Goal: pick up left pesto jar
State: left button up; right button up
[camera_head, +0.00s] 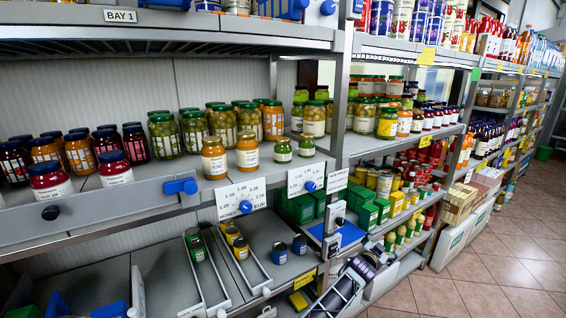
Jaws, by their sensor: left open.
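Two small green pesto jars with green lids stand side by side at the front of the middle shelf, by the price cards. The left pesto jar (282,151) stands just right of the yellow-brown honey jars. The right pesto jar (306,146) stands close to it, nearer the shelf post. My left gripper (334,230) shows low in the view, below the shelf edge and to the lower right of both jars. It is open, empty and apart from them. My right gripper is not in view.
Two honey jars (214,158) stand left of the pesto jars, with taller green jars (222,124) behind. A metal post (342,105) rises to the right. Price cards (305,179) hang on the shelf edge. Small tins (279,253) stand on the lower shelf (165,270).

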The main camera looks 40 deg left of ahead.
pick_arm(q)
jog(key=s+a+r+n+t+y, duration=0.1)
jog(key=s+a+r+y, duration=0.1)
jog(key=r, duration=0.9)
jog(key=s+a+r+n+t+y, duration=0.1)
jog(key=a+r+y, duration=0.1)
jog(key=r, duration=0.9)
jog(key=s+a+r+n+t+y, duration=0.1)
jog(key=s+a+r+t+y, duration=0.1)
jog(key=r, duration=0.8)
jog(key=s+a+r+n+g+y, duration=0.1)
jog(key=s+a+r+n+y, duration=0.2)
jog(key=s+a+r+y, duration=0.3)
jog(key=n+g+y, duration=0.4)
jog(key=n+g, duration=0.2)
jog(key=n, duration=0.1)
send_near(286, 142)
jog(key=w+d+r, duration=0.2)
jog(key=d+r, duration=0.2)
jog(key=d, duration=0.1)
jog(key=s+a+f+n+g, duration=0.2)
jog(key=f+n+g, duration=0.1)
jog(key=shift+s+n+y, duration=0.1)
jog(key=shift+n+y, duration=0.2)
jog(key=shift+y, duration=0.1)
jog(key=shift+a, duration=0.1)
jog(key=shift+p+x, duration=0.8)
jog(key=shift+x, duration=3.5)
